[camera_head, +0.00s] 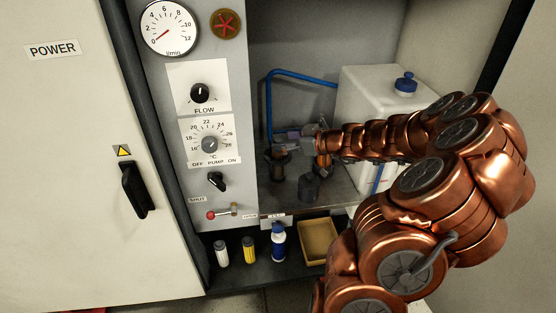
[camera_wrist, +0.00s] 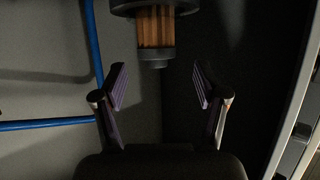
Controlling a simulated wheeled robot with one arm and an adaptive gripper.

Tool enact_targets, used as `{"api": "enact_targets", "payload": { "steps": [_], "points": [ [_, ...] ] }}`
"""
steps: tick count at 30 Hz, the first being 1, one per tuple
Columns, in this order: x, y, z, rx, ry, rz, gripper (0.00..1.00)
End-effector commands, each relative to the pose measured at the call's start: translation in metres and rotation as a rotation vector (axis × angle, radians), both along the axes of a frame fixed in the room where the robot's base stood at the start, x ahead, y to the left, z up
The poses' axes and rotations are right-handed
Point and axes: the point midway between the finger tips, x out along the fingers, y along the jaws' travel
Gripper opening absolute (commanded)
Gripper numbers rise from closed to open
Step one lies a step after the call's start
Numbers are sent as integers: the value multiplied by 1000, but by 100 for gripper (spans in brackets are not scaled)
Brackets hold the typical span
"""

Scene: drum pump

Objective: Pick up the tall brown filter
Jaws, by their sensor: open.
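In the wrist view a brown, ribbed filter (camera_wrist: 155,28) shows upright at the top, between a dark round part above and a grey end piece below. My gripper (camera_wrist: 158,82) is open and empty, its two purple-padded fingers spread on either side below the filter in the picture, apart from it. In the head view my gripper (camera_head: 292,136) is inside the cabinet recess. A dark brownish part (camera_head: 278,164) shows just below it, and an orange-brown part (camera_head: 322,162) shows under my wrist. I cannot tell which of these is the filter in the wrist view.
A dark cup (camera_head: 309,188) stands on the recess floor. A white canister (camera_head: 365,95) with a blue cap is behind my arm. A blue pipe (camera_head: 300,73) runs along the back wall. Small bottles (camera_head: 249,250) and a tan tray (camera_head: 318,238) sit on the lower shelf.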

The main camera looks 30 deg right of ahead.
Motion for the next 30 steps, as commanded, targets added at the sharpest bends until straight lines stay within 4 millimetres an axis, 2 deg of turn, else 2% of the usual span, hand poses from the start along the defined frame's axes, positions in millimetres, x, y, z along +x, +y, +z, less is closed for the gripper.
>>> {"api": "enact_targets", "payload": {
  "steps": [7, 17, 30],
  "points": [
    [26, 6, -12, 1, 1, 0, 72],
    [31, 7, -13, 1, 0, -4, 72],
    [31, 7, -13, 0, 0, -3, 29]
  ]
}}
